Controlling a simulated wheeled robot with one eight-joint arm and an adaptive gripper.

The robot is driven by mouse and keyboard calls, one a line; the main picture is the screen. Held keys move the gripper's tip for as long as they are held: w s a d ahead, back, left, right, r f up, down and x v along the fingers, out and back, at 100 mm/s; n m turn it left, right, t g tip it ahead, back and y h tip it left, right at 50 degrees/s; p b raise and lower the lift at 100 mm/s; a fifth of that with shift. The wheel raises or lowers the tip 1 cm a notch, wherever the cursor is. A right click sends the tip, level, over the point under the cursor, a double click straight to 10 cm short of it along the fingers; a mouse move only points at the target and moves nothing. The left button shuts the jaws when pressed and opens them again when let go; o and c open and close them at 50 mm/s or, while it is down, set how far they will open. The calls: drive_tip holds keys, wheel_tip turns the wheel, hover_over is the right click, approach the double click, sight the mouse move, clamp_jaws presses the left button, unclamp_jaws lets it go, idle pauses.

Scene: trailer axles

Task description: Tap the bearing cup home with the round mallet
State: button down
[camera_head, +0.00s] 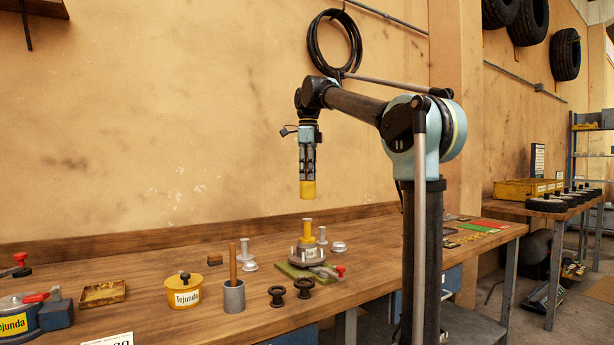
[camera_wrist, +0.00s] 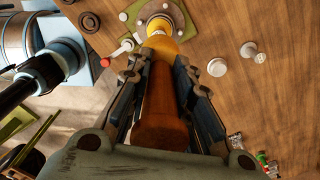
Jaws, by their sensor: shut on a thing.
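My gripper (camera_head: 308,176) is shut on the round mallet (camera_head: 308,190), whose yellow head hangs down, apart from everything below. In the wrist view the mallet's brown wooden handle (camera_wrist: 158,118) lies between my two fingers, with the yellow head beyond. On the bench below stands a grey hub (camera_head: 307,255) with a white label, on a green plate (camera_head: 293,271). The hub also shows in the wrist view (camera_wrist: 178,20), partly covered by the mallet head. I cannot make out the bearing cup itself.
A red-knobbed clamp (camera_head: 338,270) sits at the plate's right edge. Two black rings (camera_head: 277,295), a grey cup with a wooden handle (camera_head: 234,297), a yellow pot (camera_head: 184,292) and a tray (camera_head: 103,293) stand left. The air around the mallet is clear.

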sight(307, 181)
drive_tip(key=shift+a+f, duration=0.1)
drive_tip(key=shift+a, duration=0.05)
drive_tip(key=shift+f, duration=1.9)
drive_tip(key=shift+s+r, duration=0.1)
drive_tip(key=shift+s, duration=0.05)
drive_tip(key=shift+f, duration=2.15)
drive_tip(key=shift+r, duration=0.1)
drive_tip(key=shift+r, duration=1.45)
